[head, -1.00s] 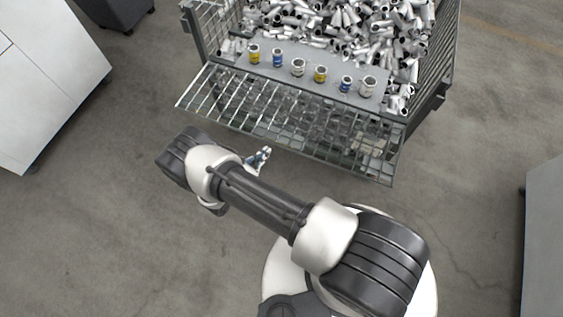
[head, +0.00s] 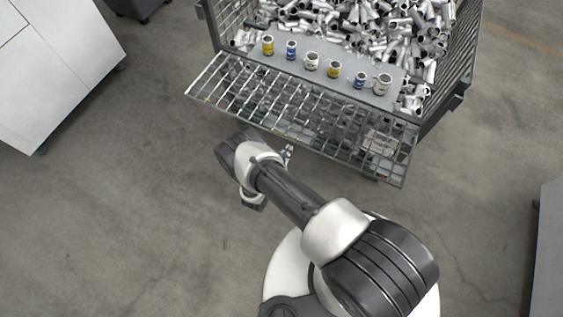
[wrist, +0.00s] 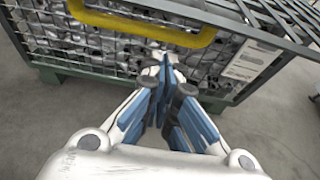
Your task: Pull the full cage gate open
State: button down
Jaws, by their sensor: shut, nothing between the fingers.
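The full cage (head: 462,75) stands at the top of the head view, heaped with metal pipe fittings. Its mesh gate (head: 300,104) is folded down and outward on the side facing me, sticking out over the floor. In the wrist view a yellow handle (wrist: 150,27) crosses the cage front near the top, with the gate's mesh edge (wrist: 250,30) at the upper right. My gripper (wrist: 165,68) has its blue fingers together and empty, below the yellow handle and apart from it. In the head view my gripper (head: 287,152) is partly hidden by my arm, just outside the gate's lower edge.
Several cups or fittings in yellow, blue and white, such as a yellow one (head: 268,45), stand in a row on a grey board (head: 300,70) inside the cage. The floor around me is clear.

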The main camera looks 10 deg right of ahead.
jog(key=shift+a+r, duration=0.15)
jog(key=shift+r, duration=1.45)
notch_tip(320, 180, up, 10)
jog(key=f+p, duration=0.1)
jog(key=p, duration=0.6)
send_over(287, 135)
jog(key=s, duration=0.4)
jog(key=shift+w+a+r+g+y, duration=0.2)
jog(key=shift+a+r+g+y, duration=0.1)
jog(key=shift+a+g, duration=0.1)
jog(key=shift+f, duration=0.1)
